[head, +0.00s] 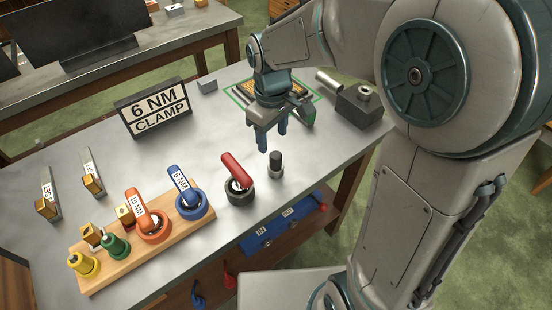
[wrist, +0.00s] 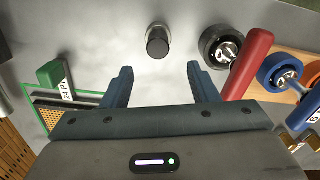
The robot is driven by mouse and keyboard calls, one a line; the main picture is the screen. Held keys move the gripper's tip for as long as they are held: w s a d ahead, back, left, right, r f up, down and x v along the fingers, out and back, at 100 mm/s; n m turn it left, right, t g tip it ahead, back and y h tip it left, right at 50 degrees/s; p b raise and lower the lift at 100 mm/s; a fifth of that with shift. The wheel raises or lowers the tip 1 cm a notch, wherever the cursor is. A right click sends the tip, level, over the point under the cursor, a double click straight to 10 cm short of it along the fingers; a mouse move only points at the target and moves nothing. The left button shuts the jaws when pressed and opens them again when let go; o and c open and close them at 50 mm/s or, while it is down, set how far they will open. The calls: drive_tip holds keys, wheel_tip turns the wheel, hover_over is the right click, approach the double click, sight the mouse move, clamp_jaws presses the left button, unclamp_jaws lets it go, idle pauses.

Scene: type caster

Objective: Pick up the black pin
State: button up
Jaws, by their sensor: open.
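The black pin (head: 276,165) stands upright on the metal workbench (head: 75,235), to the right of the red-handled black knob. In the wrist view the black pin (wrist: 158,42) is seen end-on, ahead of and roughly midway between my fingers. My gripper (head: 272,141) is open and empty, fingers pointing down, above the bench and just behind the pin. In the wrist view my gripper (wrist: 159,78) shows its two blue fingers well apart, with nothing between them. The pin is apart from both fingers.
The red-handled knob (head: 238,180) stands close left of the pin. A wooden block (head: 120,262) holds blue, orange, green and yellow pieces. A "6 NM CLAMP" sign (head: 154,108) stands behind. A dark metal fixture (head: 358,105) sits right. The bench's front edge is near the pin.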

sight(276, 155)
wheel_tip(276, 155, down, 3)
drive_tip(key=shift+d+r, duration=0.1)
drive_tip(key=f, duration=0.4)
drive_tip(key=shift+s+d+f, duration=0.15)
drive_tip(key=shift+s+d, duration=0.1)
drive_tip(key=shift+d, duration=0.05)
drive_tip(key=shift+f, duration=0.45)
drive_tip(key=c, duration=1.1)
